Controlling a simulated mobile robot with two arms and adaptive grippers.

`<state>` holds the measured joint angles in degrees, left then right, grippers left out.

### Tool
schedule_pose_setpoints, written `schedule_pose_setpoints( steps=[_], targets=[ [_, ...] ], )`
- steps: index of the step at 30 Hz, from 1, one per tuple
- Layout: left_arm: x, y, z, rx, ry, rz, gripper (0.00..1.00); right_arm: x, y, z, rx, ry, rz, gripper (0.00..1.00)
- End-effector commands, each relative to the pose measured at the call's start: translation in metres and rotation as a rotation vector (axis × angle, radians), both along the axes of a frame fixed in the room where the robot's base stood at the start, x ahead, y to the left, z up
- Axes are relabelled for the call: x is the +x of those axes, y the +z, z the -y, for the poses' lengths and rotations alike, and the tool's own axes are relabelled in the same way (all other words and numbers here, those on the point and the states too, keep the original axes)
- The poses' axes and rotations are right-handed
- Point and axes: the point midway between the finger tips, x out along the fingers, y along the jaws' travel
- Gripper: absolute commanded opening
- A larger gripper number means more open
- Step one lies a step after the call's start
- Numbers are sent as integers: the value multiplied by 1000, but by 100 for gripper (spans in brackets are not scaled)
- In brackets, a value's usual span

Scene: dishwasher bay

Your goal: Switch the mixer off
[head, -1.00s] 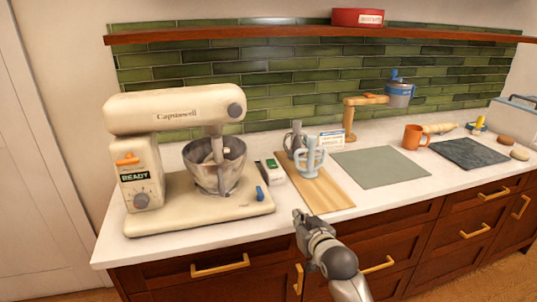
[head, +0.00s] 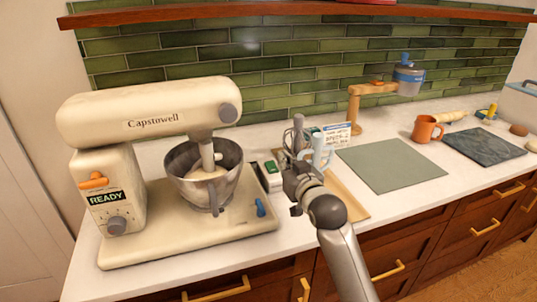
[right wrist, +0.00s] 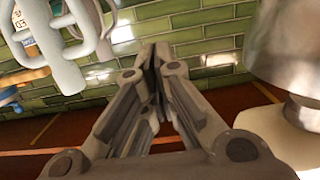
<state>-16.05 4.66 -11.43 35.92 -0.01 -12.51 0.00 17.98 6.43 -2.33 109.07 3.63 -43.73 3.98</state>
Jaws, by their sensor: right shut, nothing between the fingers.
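The cream Capstowell mixer (head: 150,110) stands at the left of the counter, its head lowered over a steel bowl (head: 205,180). Its display (head: 105,198) reads READY. An orange lever (head: 93,181) sits above the display and a grey dial (head: 117,225) below it. A blue lever (head: 261,207) is on the base, right of the bowl. My right gripper (head: 296,182) is shut and empty, right of the mixer and in front of the attachments. In the right wrist view its fingers (right wrist: 157,62) meet. My left gripper is out of view.
A grey whisk (head: 299,135) and a pale blue beater (head: 320,150) stand by the wooden board (head: 345,201). A small green-and-white device (head: 271,172) lies beside the mixer. A card (head: 338,135), green mat (head: 390,165) and orange mug (head: 424,129) are further right.

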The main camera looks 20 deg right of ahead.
Motion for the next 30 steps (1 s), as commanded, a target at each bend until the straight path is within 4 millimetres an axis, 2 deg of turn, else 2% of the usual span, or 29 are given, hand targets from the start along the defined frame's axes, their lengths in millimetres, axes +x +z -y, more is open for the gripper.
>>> schedule_pose_setpoints(
  steps=[10,14,22,30],
  targets=[
    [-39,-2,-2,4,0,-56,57,3,0,0,0,0,-1,0],
    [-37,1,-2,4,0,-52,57,14,-1,-1,0,0,-1,0],
    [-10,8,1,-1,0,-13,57,55,-6,-2,-1,0,-1,0],
    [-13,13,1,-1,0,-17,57,93,-11,-4,1,1,-1,0]
  ],
)
